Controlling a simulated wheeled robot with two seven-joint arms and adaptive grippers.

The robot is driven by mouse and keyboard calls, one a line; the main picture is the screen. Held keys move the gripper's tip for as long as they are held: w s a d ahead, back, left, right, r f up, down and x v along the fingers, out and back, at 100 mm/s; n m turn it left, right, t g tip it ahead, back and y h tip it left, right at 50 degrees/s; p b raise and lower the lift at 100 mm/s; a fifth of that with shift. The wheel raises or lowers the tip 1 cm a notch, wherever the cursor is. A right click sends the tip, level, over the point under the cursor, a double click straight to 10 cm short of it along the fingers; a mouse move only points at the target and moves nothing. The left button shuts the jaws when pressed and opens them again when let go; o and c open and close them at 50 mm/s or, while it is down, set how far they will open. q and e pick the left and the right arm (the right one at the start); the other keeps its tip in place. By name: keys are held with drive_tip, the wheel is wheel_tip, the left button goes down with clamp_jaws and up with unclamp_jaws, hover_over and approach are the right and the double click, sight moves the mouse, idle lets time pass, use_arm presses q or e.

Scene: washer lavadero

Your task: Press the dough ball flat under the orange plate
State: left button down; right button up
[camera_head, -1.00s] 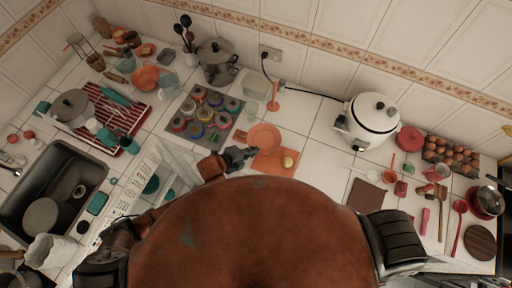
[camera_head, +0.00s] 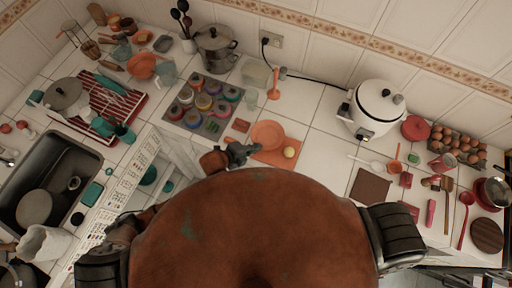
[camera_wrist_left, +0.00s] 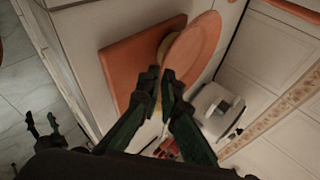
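The orange plate (camera_head: 267,134) is at the far edge of the orange mat (camera_head: 265,157). My left gripper (camera_head: 240,153) is at the plate's near-left rim. In the left wrist view, its fingertips (camera_wrist_left: 161,78) are close together at the rim of the plate (camera_wrist_left: 195,47) and look shut on it. The plate appears tilted and hides part of the dough ball (camera_wrist_left: 165,48). My right gripper (camera_wrist_left: 43,124) shows at the left of the wrist view, fingers apart and empty.
A hob with several colored burners (camera_head: 186,106) is left of the mat. A clear container (camera_head: 256,72) and an orange utensil (camera_head: 276,84) lie behind the plate. A white rice cooker (camera_head: 376,104) and a brown board (camera_head: 369,187) are to the right.

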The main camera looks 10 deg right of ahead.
use_arm(q)
drive_tip(key=shift+s+a+f+b, duration=0.15)
drive_tip(key=shift+f+b, duration=0.25)
drive_tip(key=shift+f, duration=0.75)
drive_tip(key=c, duration=2.1)
unclamp_jaws()
drive_tip(key=shift+r, duration=0.1)
drive_tip(key=v, duration=1.2)
